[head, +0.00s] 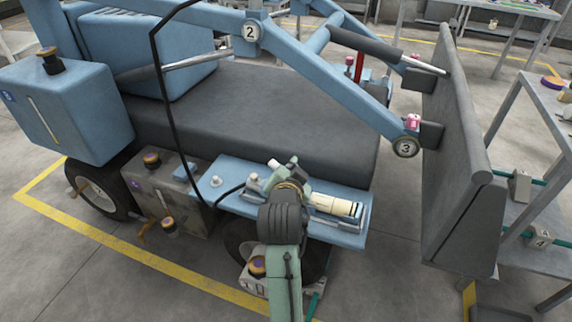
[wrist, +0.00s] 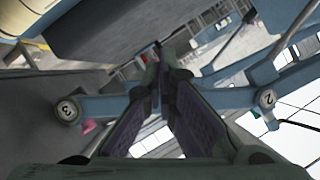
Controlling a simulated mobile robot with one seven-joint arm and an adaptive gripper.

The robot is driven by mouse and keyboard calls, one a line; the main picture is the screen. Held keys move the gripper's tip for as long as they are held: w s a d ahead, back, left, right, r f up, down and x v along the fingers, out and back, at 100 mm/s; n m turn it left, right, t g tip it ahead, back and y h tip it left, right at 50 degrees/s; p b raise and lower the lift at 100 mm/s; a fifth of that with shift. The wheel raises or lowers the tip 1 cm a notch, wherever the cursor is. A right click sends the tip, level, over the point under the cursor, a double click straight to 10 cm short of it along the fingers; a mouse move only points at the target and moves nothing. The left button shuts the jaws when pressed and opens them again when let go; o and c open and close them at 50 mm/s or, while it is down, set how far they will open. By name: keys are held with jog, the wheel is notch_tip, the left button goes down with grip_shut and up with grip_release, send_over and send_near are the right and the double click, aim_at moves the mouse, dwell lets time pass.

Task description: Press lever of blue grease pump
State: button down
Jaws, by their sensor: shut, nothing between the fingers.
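A blue mount (head: 230,205) with a cream cylinder (head: 335,204) is fixed along the near side of the machine; this may be the blue grease pump, but I cannot tell for sure. I cannot pick out its lever; my arm covers the middle of the mount. My gripper (head: 275,164) is over the mount, left of the cylinder, partly behind my own wrist. In the wrist view its fingers (wrist: 160,58) meet at the tips with nothing between them. Whether it touches the mount is unclear.
The blue loader arm (head: 345,85) runs above the mount to a grey bucket (head: 465,170) on the right. A black hose (head: 165,110) hangs at the left. A blue tank (head: 75,110) is at far left. A grey table (head: 535,90) stands at right.

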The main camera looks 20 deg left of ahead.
jog(key=shift+r, duration=0.1)
jog(key=w+a+f, duration=0.1)
jog(key=w+f, duration=0.1)
jog(key=w+a+f+p, duration=0.1)
jog(key=w+f, duration=0.1)
jog(key=w, duration=0.1)
jog(key=w+a+f+p, duration=0.1)
jog(key=w+f, duration=0.1)
jog(key=w, duration=0.1)
jog(key=shift+w+a, duration=0.25)
jog(key=shift+a, duration=0.1)
jog(key=shift+s+a+f, duration=0.1)
jog(key=shift+a+f, duration=0.15)
jog(key=shift+f, duration=0.2)
jog(key=shift+a, duration=0.1)
